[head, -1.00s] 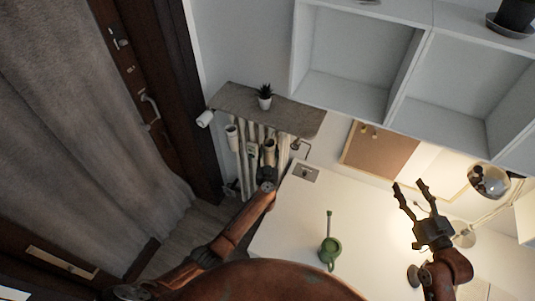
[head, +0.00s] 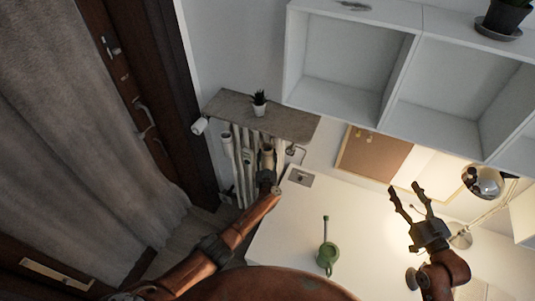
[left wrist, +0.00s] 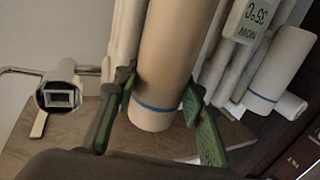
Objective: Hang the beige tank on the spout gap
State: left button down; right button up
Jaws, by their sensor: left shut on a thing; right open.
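The beige tank (head: 267,160) is a beige cylinder upright in front of the white radiator (head: 240,178). In the left wrist view, the beige tank (left wrist: 165,50) has a blue ring near one end. My left gripper (head: 266,177) is shut on it, one finger on each side, as the left wrist view (left wrist: 158,90) shows. Whether the tank touches the pipes behind it, I cannot tell. A pipe fitting with a square opening, perhaps the spout (left wrist: 60,95), is beside the tank, apart from it. My right gripper (head: 405,188) is open and empty above the desk.
A white tank (head: 228,146) hangs at the radiator's left, with a small display (left wrist: 250,20) between the tanks. A wooden shelf (head: 215,103) with a potted plant (head: 259,103) is above.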

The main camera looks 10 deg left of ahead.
pick_arm(q)
jog(key=shift+f, duration=0.1)
dwell(0.3)
jog(key=c, duration=1.3)
grip_release()
jog(key=shift+o, duration=0.7)
jog(key=shift+s+f, duration=0.1)
jog(key=shift+f, duration=0.05)
jog(key=shift+s, duration=0.1)
jog(key=shift+s+d+f, duration=0.15)
jog(key=shift+s+d, duration=0.05)
jog(key=shift+s, duration=0.3)
jog(key=s+d, duration=0.1)
jog(key=s, duration=0.9)
jog(key=shift+s+r, duration=0.25)
jog(key=shift+s, duration=0.05)
jog(key=shift+d, duration=0.1)
